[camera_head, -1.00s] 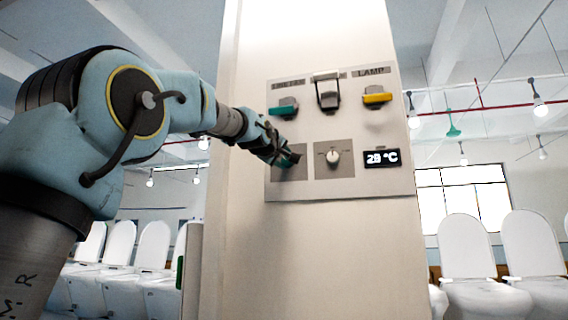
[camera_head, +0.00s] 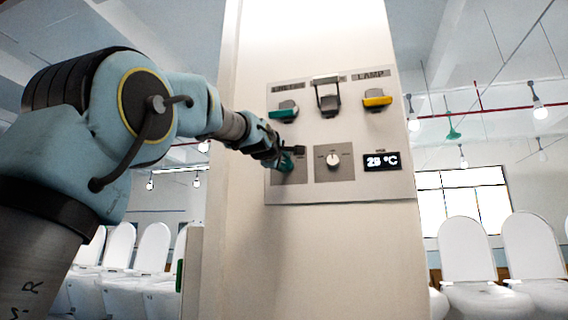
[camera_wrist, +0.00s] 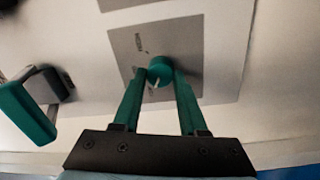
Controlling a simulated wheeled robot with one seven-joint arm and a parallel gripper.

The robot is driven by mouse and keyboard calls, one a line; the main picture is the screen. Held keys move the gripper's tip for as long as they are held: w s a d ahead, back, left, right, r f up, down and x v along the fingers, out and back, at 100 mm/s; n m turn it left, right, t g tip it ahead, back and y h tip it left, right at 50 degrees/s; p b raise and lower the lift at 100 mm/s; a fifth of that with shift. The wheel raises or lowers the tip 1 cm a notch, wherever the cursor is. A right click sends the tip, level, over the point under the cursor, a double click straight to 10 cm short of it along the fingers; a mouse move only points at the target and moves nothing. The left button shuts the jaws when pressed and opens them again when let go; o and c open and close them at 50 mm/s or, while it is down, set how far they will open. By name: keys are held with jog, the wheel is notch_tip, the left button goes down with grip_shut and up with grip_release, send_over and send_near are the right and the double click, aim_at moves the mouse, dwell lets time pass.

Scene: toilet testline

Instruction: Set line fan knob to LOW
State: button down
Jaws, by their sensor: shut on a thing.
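A control panel (camera_head: 340,193) is fixed to a pale column. On its lower left plate (camera_head: 303,177), a small round green knob with a white pointer line shows in the wrist view (camera_wrist: 160,69). My gripper (camera_head: 287,160) is at this plate, and its two green fingers (camera_wrist: 160,82) are shut on the knob, one on each side. The gripper mostly hides the knob in the head view.
Above sits a teal-handled switch (camera_head: 283,113), which also shows in the wrist view (camera_wrist: 26,113). To the right are a grey-handled switch (camera_head: 329,102), a yellow-handled switch (camera_head: 377,99), a white knob (camera_head: 333,160) and a 29 °C display (camera_head: 382,161).

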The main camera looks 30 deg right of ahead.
jog(key=shift+c, duration=2.2)
grip_release()
jog(key=b+v, duration=0.5)
jog(key=v, duration=0.5)
jog(key=shift+s+a, duration=0.25)
jog(key=shift+a, duration=0.05)
jog(key=shift+f, duration=0.15)
